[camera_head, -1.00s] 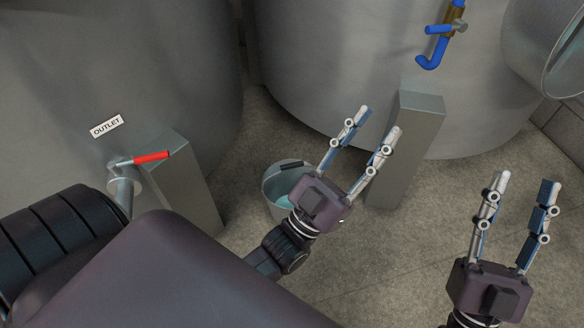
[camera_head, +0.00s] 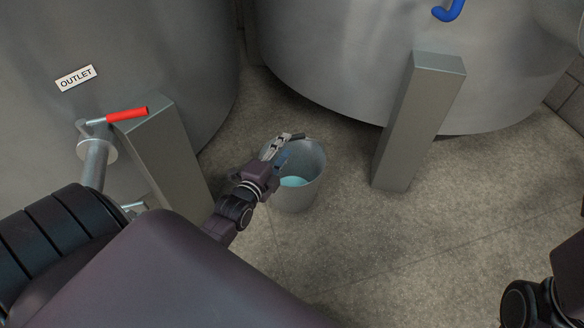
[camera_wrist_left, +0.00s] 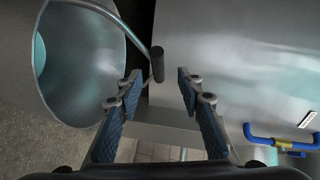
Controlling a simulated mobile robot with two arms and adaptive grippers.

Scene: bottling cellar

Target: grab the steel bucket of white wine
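The steel bucket (camera_head: 308,190) stands on the floor between the two tanks, with pale blue-green liquid (camera_head: 293,181) inside. Its wire handle has a dark grip, which shows in the left wrist view (camera_wrist_left: 157,64) between and just beyond my fingertips. My left gripper (camera_head: 284,146) is at the bucket's left rim in the head view, partly covering it. In the left wrist view the left gripper (camera_wrist_left: 158,85) is open, with its fingers apart and nothing clamped. The bucket wall (camera_wrist_left: 85,65) fills the left of that view. My right fingers are out of frame.
A tank with an OUTLET label (camera_head: 76,78) and a red-handled valve (camera_head: 127,115) stands at left. Another tank (camera_head: 340,60) is behind, with a blue tap (camera_head: 449,12). Grey posts flank the bucket, left (camera_head: 165,155) and right (camera_head: 415,125). Floor (camera_head: 400,240) in front is clear.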

